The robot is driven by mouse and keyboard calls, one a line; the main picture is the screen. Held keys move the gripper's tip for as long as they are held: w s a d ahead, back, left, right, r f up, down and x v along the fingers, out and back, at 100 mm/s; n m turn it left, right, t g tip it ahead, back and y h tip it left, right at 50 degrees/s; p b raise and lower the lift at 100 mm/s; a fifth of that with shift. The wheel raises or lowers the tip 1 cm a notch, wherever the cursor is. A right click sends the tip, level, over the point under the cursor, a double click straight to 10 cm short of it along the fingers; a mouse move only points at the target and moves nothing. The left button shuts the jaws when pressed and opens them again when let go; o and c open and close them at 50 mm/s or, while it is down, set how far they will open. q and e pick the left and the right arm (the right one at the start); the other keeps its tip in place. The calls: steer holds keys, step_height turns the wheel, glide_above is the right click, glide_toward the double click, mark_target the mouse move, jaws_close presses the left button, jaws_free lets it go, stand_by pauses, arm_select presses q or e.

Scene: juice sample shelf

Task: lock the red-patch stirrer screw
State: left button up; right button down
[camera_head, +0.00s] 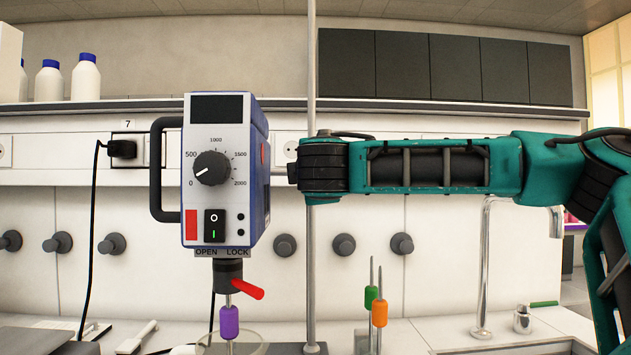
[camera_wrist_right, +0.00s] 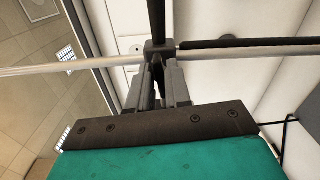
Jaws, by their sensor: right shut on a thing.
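The stirrer (camera_head: 216,165) has a red patch (camera_head: 191,224) on its lower left front. It hangs beside a tall metal rod (camera_head: 311,90). Under it, a red lever (camera_head: 247,288) points down and right, below the word LOCK. My right gripper (camera_head: 294,173) reaches in from the right to the rod at stirrer height. In the wrist view my right gripper (camera_wrist_right: 159,73) is shut at the dark clamp (camera_wrist_right: 157,47) on the rod (camera_wrist_right: 235,52). The jaws are on the clamp's screw, mostly hidden between them. My left gripper is out of view.
A purple-handled rod (camera_head: 229,322) hangs under the stirrer. Green (camera_head: 370,297) and orange (camera_head: 379,313) stirring rods stand to the right of the stand. A tap (camera_head: 484,260) is farther right. White bottles (camera_head: 86,78) stand on the shelf at left. A black cable (camera_head: 90,240) hangs down at left.

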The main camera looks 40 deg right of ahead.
steer(key=shift+m+b, duration=0.3)
steer(key=shift+m, duration=0.4)
steer(key=c, duration=1.1)
jaws_free()
steer(key=shift+s, duration=0.1)
steer(key=v, duration=1.2)
steer(key=shift+s+a, duration=0.25)
